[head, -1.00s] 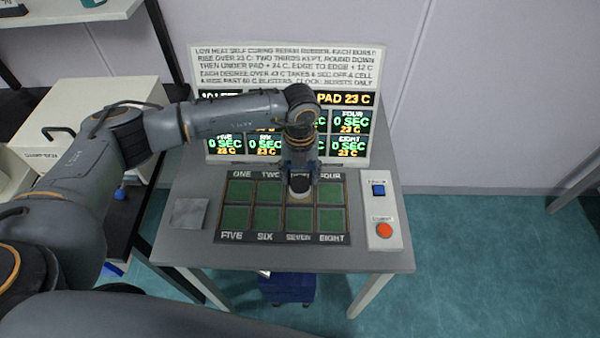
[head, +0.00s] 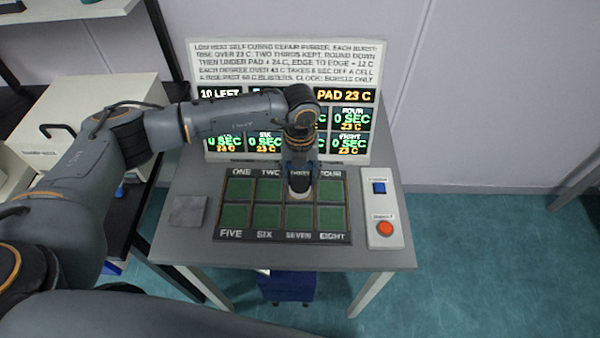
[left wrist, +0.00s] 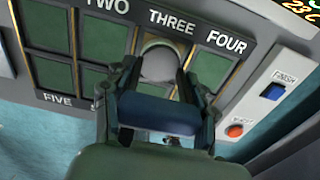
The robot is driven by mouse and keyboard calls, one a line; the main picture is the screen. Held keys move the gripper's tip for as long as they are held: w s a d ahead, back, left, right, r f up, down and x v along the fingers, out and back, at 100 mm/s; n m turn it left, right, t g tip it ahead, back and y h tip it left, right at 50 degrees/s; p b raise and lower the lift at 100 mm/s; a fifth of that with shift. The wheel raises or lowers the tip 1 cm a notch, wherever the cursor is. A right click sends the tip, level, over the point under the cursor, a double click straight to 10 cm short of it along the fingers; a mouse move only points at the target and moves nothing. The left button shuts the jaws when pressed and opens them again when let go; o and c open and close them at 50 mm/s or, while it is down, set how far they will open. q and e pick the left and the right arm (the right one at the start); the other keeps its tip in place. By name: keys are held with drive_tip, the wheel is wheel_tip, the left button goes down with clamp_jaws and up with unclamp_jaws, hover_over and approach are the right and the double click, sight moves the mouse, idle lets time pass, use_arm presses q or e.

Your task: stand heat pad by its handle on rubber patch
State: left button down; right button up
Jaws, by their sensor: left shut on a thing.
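My left gripper (head: 300,176) is shut on the blue handle (left wrist: 158,112) of the heat pad. The pad (left wrist: 158,62) shows as a round grey disc below the handle in the left wrist view, and its light edge also shows in the head view (head: 299,196). It is at the cell labelled THREE, in the top row of the rubber patch board (head: 226,236). The board has dark green square cells (head: 238,189) in two rows. I cannot tell whether the pad touches the rubber. My right gripper is not in view.
Right of the board is a panel with a blue FINISH switch (head: 379,187) and a red button (head: 385,227). A grey square plate (head: 187,211) lies at the left of the table. The display board (head: 375,60) stands behind, reading PAD 23 C.

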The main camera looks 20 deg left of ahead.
use_arm(q)
drive_tip(key=shift+c, duration=2.3)
unclamp_jaws()
drive_tip(key=shift+o, duration=0.6)
drive_tip(key=shift+s+f, duration=0.1)
wheel_tip(320, 180, up, 12)
drive_tip(key=shift+r, duration=0.15)
